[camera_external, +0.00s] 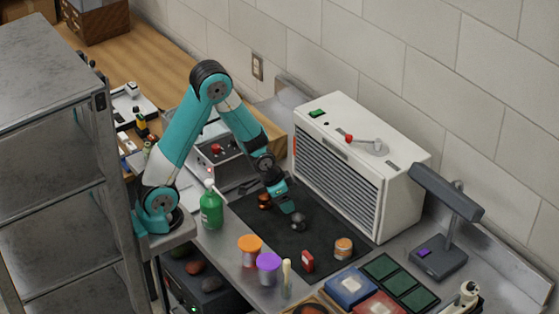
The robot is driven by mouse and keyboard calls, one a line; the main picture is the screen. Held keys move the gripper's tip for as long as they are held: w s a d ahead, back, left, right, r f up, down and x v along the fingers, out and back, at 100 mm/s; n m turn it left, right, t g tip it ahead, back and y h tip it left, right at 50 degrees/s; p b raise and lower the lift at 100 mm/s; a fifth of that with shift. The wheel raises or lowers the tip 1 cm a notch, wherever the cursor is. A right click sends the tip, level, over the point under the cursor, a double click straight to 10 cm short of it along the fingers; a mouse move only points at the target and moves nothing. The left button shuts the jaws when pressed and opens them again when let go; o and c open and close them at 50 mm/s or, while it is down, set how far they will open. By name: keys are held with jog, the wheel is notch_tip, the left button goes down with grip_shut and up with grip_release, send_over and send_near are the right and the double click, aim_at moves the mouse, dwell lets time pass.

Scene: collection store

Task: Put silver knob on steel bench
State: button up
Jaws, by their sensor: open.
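A small dark grey, metallic-looking knob (298,222) sits on the black mat (330,222); it looks like the silver knob. The mat lies on the steel bench (236,278), whose bare grey metal shows around it. My gripper (289,206) is open, pointing down just above and left of the knob. It holds nothing that I can see. I cannot tell whether the fingertips touch the knob.
A copper-coloured knob (265,201) is left of my gripper. A white louvred unit (362,165) stands behind the mat. A green bottle (211,208), orange-lidded jar (250,248), purple-lidded jar (268,266), red item (307,261) and orange-banded tin (343,247) stand around.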

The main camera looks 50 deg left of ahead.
jog(key=s+a+r+n+y, duration=0.1)
jog(key=s+a+r+n, duration=0.1)
jog(key=s+a+r, duration=0.2)
jog(key=s+a+r+n+g+y, duration=0.1)
jog(key=s+a+r+n+y, duration=0.1)
jog(key=a, duration=0.7)
jog(key=s+a+r+n+g+y, duration=0.1)
jog(key=s+a+r+n+y, duration=0.1)
jog(key=s+a+r+n, duration=0.2)
jog(key=s+a+r, duration=0.1)
jog(key=a+r, duration=0.2)
jog(key=shift+s+a, duration=0.2)
jog(key=shift+s, duration=0.2)
jog(key=shift+o, duration=0.3)
jog(key=s+a+r+n+g+y, duration=0.1)
jog(key=s+a+r+n+g, duration=0.1)
jog(key=s, duration=0.6)
jog(key=shift+a+r+n, duration=0.5)
jog(key=shift+a+n, duration=0.25)
jog(key=shift+n, duration=0.15)
